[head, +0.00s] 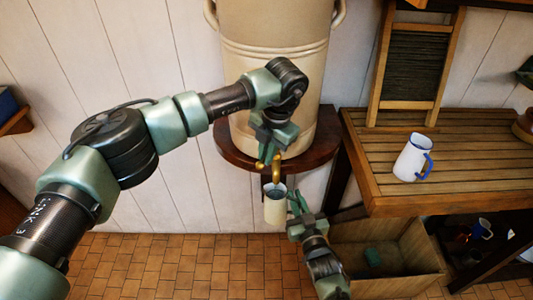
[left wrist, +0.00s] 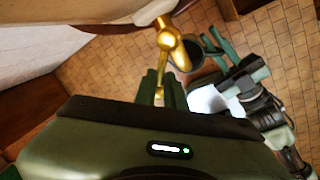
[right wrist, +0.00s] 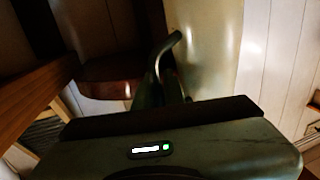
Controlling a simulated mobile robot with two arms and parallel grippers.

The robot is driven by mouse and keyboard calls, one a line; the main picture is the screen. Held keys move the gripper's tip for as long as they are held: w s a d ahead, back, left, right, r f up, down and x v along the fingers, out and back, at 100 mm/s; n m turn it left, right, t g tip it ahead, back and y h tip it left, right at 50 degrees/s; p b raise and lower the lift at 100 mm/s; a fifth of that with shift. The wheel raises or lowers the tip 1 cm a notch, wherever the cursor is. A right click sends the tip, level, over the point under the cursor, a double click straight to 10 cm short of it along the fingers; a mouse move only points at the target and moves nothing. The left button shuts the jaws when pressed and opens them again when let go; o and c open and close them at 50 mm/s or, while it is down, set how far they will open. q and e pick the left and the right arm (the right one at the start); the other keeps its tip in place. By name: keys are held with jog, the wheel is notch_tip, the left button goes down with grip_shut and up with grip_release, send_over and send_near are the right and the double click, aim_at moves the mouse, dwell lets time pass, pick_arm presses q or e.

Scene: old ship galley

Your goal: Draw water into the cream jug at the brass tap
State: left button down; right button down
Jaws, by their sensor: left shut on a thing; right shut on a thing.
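The cream jug (head: 275,209) hangs upright just under the brass tap (head: 276,166), its dark mouth upward. My right gripper (head: 296,205) is shut on its handle from the right. In the right wrist view the jug's dark curved handle (right wrist: 164,52) rises between the fingers, beside its pale side (right wrist: 208,48). My left gripper (head: 267,153) is at the tap's top. In the left wrist view its fingers (left wrist: 161,88) are shut on the lever of the tap (left wrist: 166,40), with the jug (left wrist: 205,98) partly hidden behind. I cannot make out water or the level in the jug.
The tap belongs to a large stoneware crock (head: 270,50) on a round-fronted dark wood shelf (head: 222,150). A white jug with a blue handle (head: 411,159) stands on the slatted table (head: 460,180) at right. A wooden crate (head: 405,245) sits on the tiled floor below.

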pick_arm(q)
jog(key=shift+a+f, duration=0.1)
jog(key=shift+a, duration=0.1)
jog(key=shift+w+a+m+t+h, duration=0.15)
jog(key=shift+w+a+m+h, duration=0.35)
jog(key=shift+m, duration=1.2)
jog(key=shift+w+a+m+t+h, duration=0.15)
jog(key=shift+w+m, duration=0.55)
jog(key=shift+m, duration=1)
jog(key=shift+w+a+m+t+h, duration=0.1)
jog(key=shift+w+a+m+h, duration=0.3)
jog(key=shift+m, duration=1.3)
jog(key=shift+w, duration=0.2)
jog(key=c, duration=1.5)
grip_release()
jog(key=shift+a, duration=0.15)
jog(key=shift+r, duration=0.2)
